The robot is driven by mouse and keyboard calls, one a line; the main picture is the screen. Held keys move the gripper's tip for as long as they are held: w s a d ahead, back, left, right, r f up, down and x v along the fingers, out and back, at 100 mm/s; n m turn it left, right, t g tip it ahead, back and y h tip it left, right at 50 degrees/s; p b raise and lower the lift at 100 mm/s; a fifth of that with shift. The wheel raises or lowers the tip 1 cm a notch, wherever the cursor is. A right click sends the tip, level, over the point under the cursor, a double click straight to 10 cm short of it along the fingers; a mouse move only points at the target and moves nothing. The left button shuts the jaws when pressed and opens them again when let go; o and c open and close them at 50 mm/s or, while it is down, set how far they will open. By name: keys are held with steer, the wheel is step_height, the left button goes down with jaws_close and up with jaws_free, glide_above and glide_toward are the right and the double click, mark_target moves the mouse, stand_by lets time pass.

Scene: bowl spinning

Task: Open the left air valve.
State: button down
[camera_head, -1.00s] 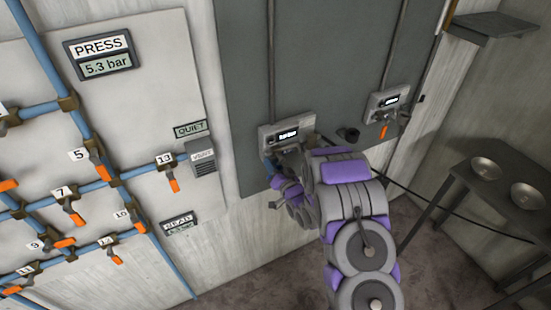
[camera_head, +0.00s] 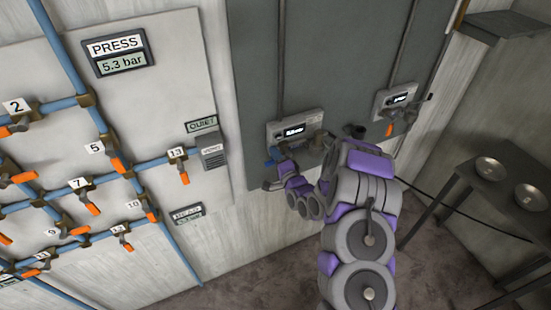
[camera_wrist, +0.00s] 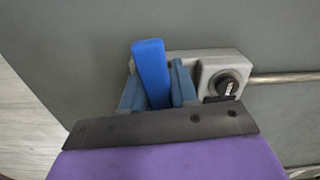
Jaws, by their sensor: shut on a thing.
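The left air valve unit (camera_head: 295,128) is a grey box with a small lit display on the dark wall panel. Its blue handle (camera_wrist: 149,72) stands nearly upright in the wrist view, between the two blue-grey fingers of my gripper (camera_wrist: 156,88). My gripper is shut on this handle. In the head view a bit of blue shows at the lower left of the unit, by my gripper (camera_head: 272,168), and the arm covers part of the area. A black round knob (camera_wrist: 228,85) sits on the unit to the right of the handle.
A similar unit with an orange handle (camera_head: 389,129) is to the right on the same panel. Blue pipes with numbered orange-handled valves (camera_head: 118,162) cover the left wall, with a pressure display (camera_head: 119,52) reading 5.3 bar. A dark table (camera_head: 508,160) with two metal bowls stands at the right.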

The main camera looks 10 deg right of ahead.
steer(key=shift+r+m, duration=0.1)
steer(key=shift+m, duration=0.5)
steer(key=c, duration=1)
jaws_free()
steer(key=shift+d, duration=0.1)
steer(key=shift+c, duration=0.2)
steer(key=shift+o, duration=0.4)
steer(key=shift+r, duration=0.1)
steer(key=p+v, duration=0.5)
steer(key=v, duration=1.2)
steer(key=shift+d, duration=0.15)
